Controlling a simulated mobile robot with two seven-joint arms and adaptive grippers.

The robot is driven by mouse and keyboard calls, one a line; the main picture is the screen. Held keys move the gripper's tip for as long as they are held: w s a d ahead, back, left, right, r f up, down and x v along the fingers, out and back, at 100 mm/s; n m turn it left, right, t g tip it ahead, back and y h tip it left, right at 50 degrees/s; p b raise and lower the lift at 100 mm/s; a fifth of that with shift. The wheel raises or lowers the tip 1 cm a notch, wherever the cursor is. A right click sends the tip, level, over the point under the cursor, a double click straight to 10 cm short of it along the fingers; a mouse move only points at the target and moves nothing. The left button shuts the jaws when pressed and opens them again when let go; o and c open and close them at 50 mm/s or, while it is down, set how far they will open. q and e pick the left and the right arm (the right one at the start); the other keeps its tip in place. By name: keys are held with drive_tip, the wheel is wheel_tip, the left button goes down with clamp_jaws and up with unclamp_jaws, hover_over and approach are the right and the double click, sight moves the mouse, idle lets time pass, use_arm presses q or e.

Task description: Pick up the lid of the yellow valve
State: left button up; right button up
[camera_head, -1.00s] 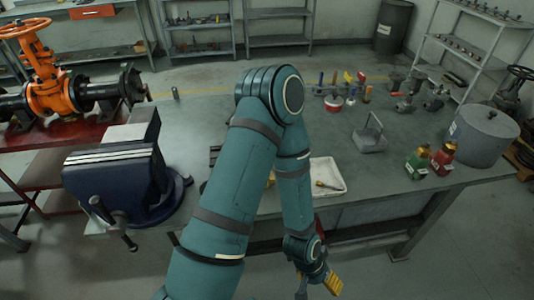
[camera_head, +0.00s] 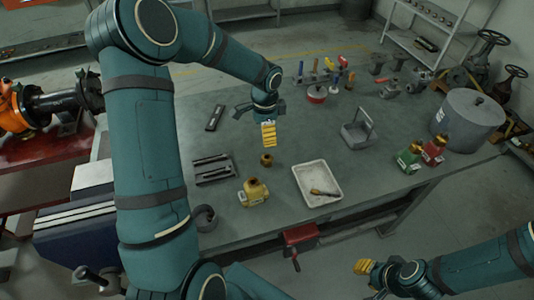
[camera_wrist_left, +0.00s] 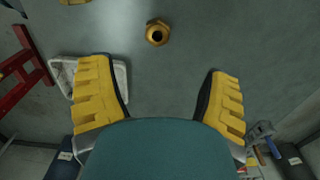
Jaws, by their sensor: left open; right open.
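The yellow valve body (camera_head: 254,193) stands on the table, left of the white tray. A small brass-coloured piece with a hole in its top, apparently the lid (camera_head: 266,160), sits apart behind it. In the left wrist view the lid (camera_wrist_left: 158,33) lies beyond my fingertips, roughly centred between them, and part of the valve body (camera_wrist_left: 72,3) shows at the top left edge. My left gripper (camera_head: 264,125) is open and empty above the table, behind the lid in the head view. My right gripper (camera_head: 368,273) is open, in front of the table, at the lower right.
The white tray (camera_head: 301,189) holds a small tool. A dark slotted block (camera_head: 213,165) and a grey ring (camera_head: 205,219) lie left of the valve. Green (camera_head: 410,157) and red (camera_head: 434,149) valves, and a grey pot (camera_head: 467,125), stand right.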

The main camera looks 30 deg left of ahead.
use_arm(q)
drive_tip(key=f, duration=0.4)
drive_tip(key=f+b, duration=0.1)
drive_tip(key=f, duration=0.3)
drive_tip(key=shift+s+d, duration=0.15)
drive_tip(key=shift+s, duration=0.05)
wheel_tip(320, 180, down, 5)
drive_tip(key=shift+w+f+b, duration=0.1)
drive_tip(key=shift+w+b, duration=0.05)
drive_tip(key=shift+b, duration=0.5)
drive_tip(key=c, duration=1.3)
use_arm(e)
drive_tip(key=shift+s+f, duration=0.3)
drive_tip(key=shift+f, duration=0.3)
drive_tip(key=shift+s+f, duration=0.25)
drive_tip(key=shift+f, duration=0.35)
